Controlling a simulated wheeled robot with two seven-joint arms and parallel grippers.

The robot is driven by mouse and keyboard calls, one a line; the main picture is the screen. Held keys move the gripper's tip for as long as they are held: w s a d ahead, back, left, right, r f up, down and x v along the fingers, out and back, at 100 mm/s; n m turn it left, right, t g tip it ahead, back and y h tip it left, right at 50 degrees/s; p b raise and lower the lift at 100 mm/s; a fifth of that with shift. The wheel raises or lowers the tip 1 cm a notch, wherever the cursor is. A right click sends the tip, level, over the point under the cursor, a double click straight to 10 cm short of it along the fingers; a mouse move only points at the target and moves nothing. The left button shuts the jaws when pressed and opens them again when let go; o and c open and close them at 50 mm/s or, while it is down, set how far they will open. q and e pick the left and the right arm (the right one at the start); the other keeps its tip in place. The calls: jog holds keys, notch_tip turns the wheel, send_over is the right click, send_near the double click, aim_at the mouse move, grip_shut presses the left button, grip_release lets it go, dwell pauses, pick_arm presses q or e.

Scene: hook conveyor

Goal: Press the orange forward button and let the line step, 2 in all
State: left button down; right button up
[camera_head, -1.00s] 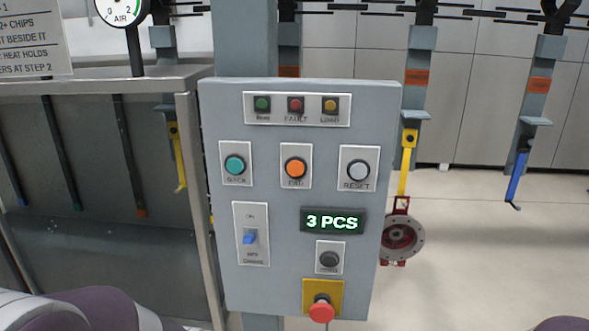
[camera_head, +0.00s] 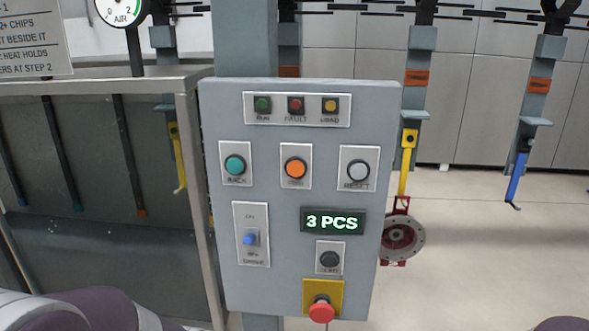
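The grey control panel (camera_head: 280,210) stands upright in the middle of the head view. The orange forward button (camera_head: 296,168) sits on a white plate in its middle row, between a teal back button (camera_head: 235,165) and a pale reset button (camera_head: 359,170). Nothing touches the orange button. The green display (camera_head: 332,222) reads "3 PCS". Parts of my arms show at the bottom left and bottom right corners, but neither gripper is in view.
A blue switch (camera_head: 250,239), a dark button (camera_head: 330,260) and a red mushroom button (camera_head: 322,310) are lower on the panel. Behind, a yellow hook (camera_head: 405,165) carries a red-and-grey round part (camera_head: 402,237); a blue hook (camera_head: 518,180) hangs empty. A metal-framed booth (camera_head: 110,190) stands left.

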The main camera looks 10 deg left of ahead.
aim_at(296, 169)
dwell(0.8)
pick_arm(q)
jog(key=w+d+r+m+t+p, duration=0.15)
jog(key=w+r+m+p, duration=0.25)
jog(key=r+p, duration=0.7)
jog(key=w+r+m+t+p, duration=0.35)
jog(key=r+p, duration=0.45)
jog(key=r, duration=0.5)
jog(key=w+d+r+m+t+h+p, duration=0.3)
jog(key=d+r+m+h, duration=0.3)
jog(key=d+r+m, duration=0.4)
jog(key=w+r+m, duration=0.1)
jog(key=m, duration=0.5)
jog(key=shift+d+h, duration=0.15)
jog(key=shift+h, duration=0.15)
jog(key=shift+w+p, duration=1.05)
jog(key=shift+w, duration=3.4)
